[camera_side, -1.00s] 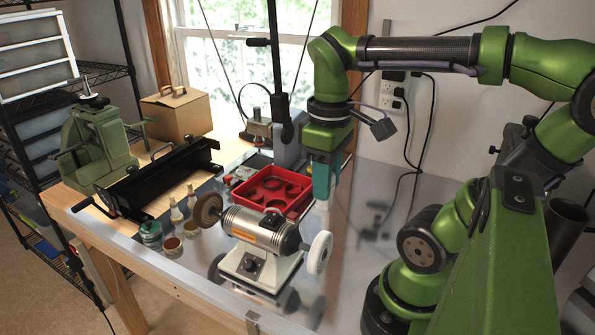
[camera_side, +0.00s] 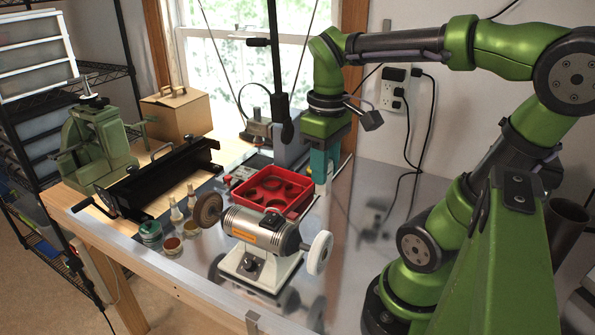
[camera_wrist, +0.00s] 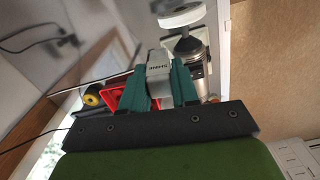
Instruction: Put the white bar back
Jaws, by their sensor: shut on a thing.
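My gripper (camera_side: 323,167) is above the metal bench top, just right of the red tray, with its teal fingers pointing down. In the wrist view, my gripper (camera_wrist: 158,84) is shut on the white bar (camera_wrist: 158,62), a pale block with dark lettering between the two fingers. In the side view the bar is mostly hidden by the fingers. I cannot tell whether its lower end touches the bench.
The red tray (camera_side: 302,208) with dark round pieces in it lies left of my gripper. A bench grinder (camera_side: 262,240) with two wheels stands in front. Small jars (camera_side: 172,246) and a black sheet bender (camera_side: 165,180) are farther left.

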